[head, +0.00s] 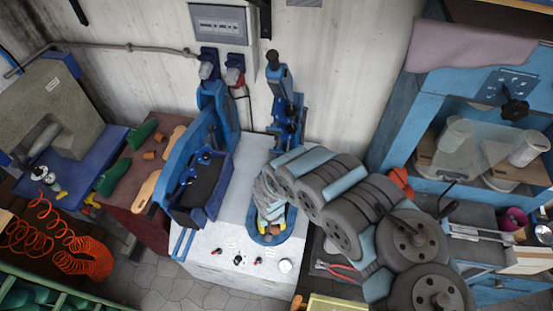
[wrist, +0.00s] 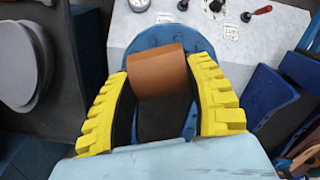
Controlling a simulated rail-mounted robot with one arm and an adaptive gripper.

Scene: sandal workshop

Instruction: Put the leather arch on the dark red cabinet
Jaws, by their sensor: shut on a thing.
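The leather arch (wrist: 156,72) is a curved tan-brown piece between my fingers in the wrist view. My gripper (wrist: 158,82), with yellow ribbed fingers, is shut on it. The arch is over the blue round plate (wrist: 165,35) of the white machine; I cannot tell whether it touches the plate. The dark red cabinet (head: 128,212) stands left of the machine in the head view. Green shoe forms (head: 119,173), small brown pieces (head: 149,155) and tan sole-like pieces (head: 146,191) lie on its top.
The white machine (head: 225,262) has knobs and a gauge on its front top. Red-handled pliers (head: 335,267) lie to the right. Orange coiled hose (head: 65,245) is at left, and a blue shelf unit (head: 400,125) at right.

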